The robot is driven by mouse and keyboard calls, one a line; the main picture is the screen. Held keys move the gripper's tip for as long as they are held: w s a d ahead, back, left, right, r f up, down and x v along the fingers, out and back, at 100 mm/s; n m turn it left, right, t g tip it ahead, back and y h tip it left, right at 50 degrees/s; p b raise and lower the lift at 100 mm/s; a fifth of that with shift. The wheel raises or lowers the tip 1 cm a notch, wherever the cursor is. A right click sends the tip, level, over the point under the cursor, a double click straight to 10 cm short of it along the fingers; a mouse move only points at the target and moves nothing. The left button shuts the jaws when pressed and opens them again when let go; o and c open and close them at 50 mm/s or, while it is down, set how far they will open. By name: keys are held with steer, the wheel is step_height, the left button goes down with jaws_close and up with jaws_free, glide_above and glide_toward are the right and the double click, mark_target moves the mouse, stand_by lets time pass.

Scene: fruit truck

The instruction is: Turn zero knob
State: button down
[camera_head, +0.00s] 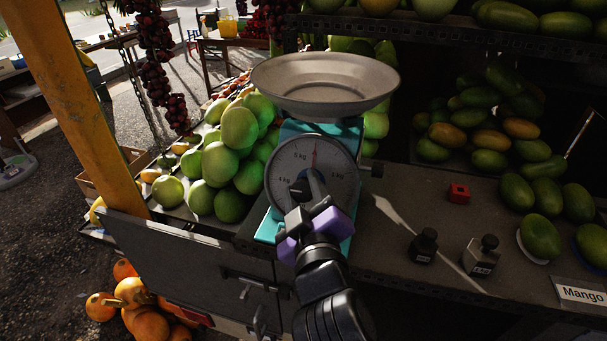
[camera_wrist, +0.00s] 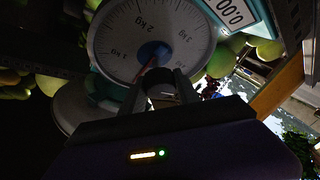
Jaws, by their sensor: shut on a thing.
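The scale (camera_head: 283,222) is teal, with a metal pan (camera_head: 325,78) on top and a round white dial (camera_head: 342,178) facing me. The red needle points close to straight up in the head view. A dark blue round knob (camera_wrist: 153,50) sits at the middle of the dial in the wrist view. My gripper (camera_head: 308,190) reaches the dial from the front, and it also shows in the wrist view (camera_wrist: 163,78). Its fingers are closed around the knob, and they hide part of it. The digital display (camera_wrist: 230,12) reads 0.00.
Green mangoes (camera_head: 220,165) are piled left of the scale. A dark part (camera_head: 372,170) sticks out from the scale's right side.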

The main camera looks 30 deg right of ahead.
steer(key=shift+n+y+p, duration=0.3)
steer(key=shift+n+p, duration=0.05)
steer(key=shift+n, duration=0.25)
steer(key=shift+f, duration=0.1)
steer(key=c, duration=0.9)
jaws_free()
steer(key=v, duration=0.7)
steer(key=shift+s, duration=0.4)
steer(key=shift+a, duration=0.1)
